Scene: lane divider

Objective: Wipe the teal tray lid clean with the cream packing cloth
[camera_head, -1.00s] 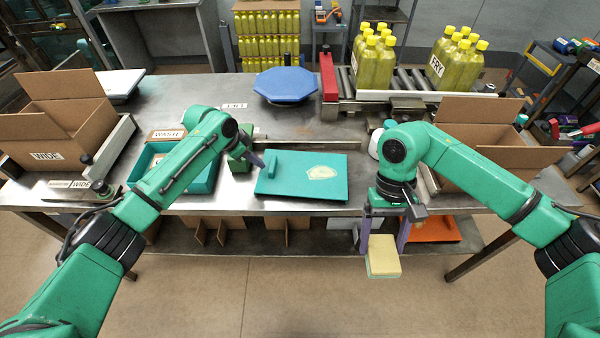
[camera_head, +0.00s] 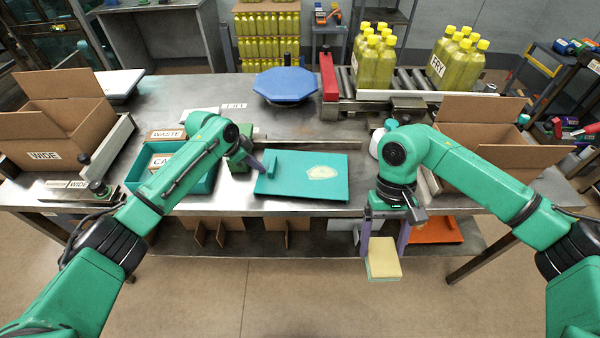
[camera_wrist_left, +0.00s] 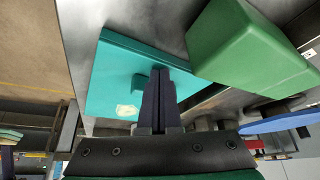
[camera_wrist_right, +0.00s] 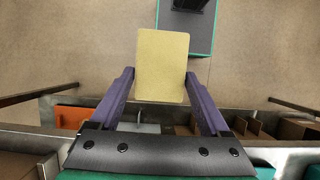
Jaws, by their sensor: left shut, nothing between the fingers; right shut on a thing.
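The teal tray lid (camera_head: 300,190) lies flat on the steel table, with a pale smear (camera_head: 322,172) right of its middle. It also shows in the left wrist view (camera_wrist_left: 112,72), with a small raised teal handle near its left end. My left gripper (camera_head: 264,163) is shut and empty, its fingertips at that left end by the handle; I cannot tell whether they touch. My right gripper (camera_head: 384,243) is shut on the cream packing cloth (camera_head: 384,262), a flat pad with a greenish underside, held in front of the table edge. In the right wrist view the cloth (camera_wrist_right: 162,65) sits between the fingers.
A teal bin (camera_head: 205,183) with labelled contents stands left of the lid, and a green block (camera_head: 240,155) stands by my left gripper. A blue octagonal plate (camera_head: 285,84) lies behind. Open cardboard boxes stand at left (camera_head: 60,120) and right (camera_head: 500,140). Yellow bottles (camera_head: 375,62) stand at the back.

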